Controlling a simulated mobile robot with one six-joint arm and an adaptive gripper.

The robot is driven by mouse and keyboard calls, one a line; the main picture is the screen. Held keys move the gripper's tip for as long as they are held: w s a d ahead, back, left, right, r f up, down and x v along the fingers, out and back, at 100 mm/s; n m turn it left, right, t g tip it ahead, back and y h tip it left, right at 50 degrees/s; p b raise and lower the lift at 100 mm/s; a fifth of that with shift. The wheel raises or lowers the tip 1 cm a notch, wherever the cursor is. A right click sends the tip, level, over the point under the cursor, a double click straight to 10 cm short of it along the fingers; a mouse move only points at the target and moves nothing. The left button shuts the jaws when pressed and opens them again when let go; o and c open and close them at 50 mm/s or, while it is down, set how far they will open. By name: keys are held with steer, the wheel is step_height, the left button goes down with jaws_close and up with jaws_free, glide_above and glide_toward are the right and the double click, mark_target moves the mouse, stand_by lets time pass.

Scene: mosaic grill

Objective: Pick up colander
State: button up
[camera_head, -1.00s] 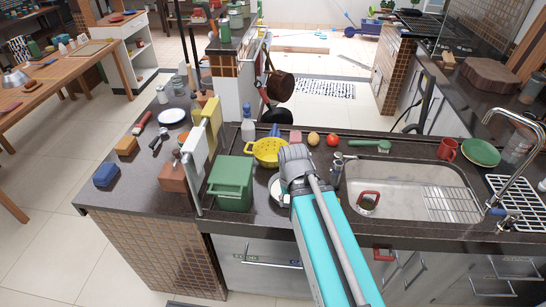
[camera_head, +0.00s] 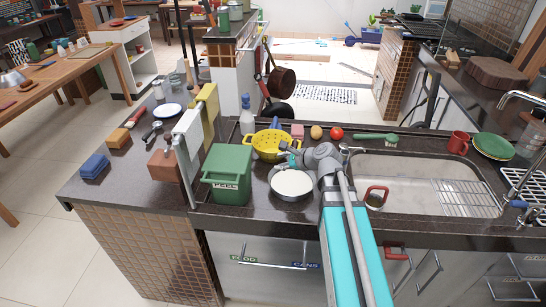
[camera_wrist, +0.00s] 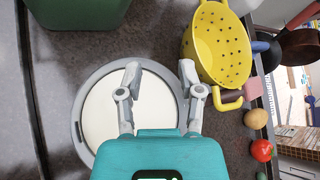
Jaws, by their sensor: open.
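The yellow colander (camera_head: 268,147) stands on the dark counter behind a round pan with a pale inside (camera_head: 292,183). In the wrist view the colander (camera_wrist: 219,45) is at the upper right, with its holes and a yellow handle showing. My gripper (camera_wrist: 160,72) is open and empty, its two fingers above the pale round pan (camera_wrist: 150,100), to the left of the colander's handle. In the head view my gripper (camera_head: 288,158) is beside the colander's near right side, partly hidden by my wrist. I cannot tell whether it touches anything.
A green bin (camera_head: 228,172) stands left of the pan. An egg-like item (camera_head: 316,132), a tomato (camera_head: 336,133) and a pink block (camera_head: 297,131) sit right of the colander. A spray bottle (camera_head: 246,115) stands behind. The sink (camera_head: 415,172) is at right.

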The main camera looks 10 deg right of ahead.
steer(key=shift+w+d+r+m+t+y+b, duration=0.15)
steer(key=shift+w+d+m+t+b, duration=0.35)
steer(key=shift+m, duration=0.65)
steer(key=shift+w+d+r+m+t+y+b, duration=0.15)
steer(key=shift+w+d+m+t, duration=0.55)
steer(key=shift+m, duration=0.45)
steer(key=b, duration=0.3)
glide_toward(261, 151)
steer(key=x, duration=0.4)
steer(key=shift+d, duration=0.1)
steer(key=shift+w+a+f, duration=0.15)
steer(key=shift+w+a, duration=0.3)
steer(key=shift+w, duration=0.15)
steer(key=shift+f+b+x, duration=0.1)
steer(key=shift+b+x, duration=0.55)
steer(key=shift+x, duration=0.65)
steer(key=shift+f+b+x, duration=0.15)
steer(key=shift+b+x, duration=0.45)
steer(key=shift+x, duration=0.7)
steer(key=shift+d, duration=0.15)
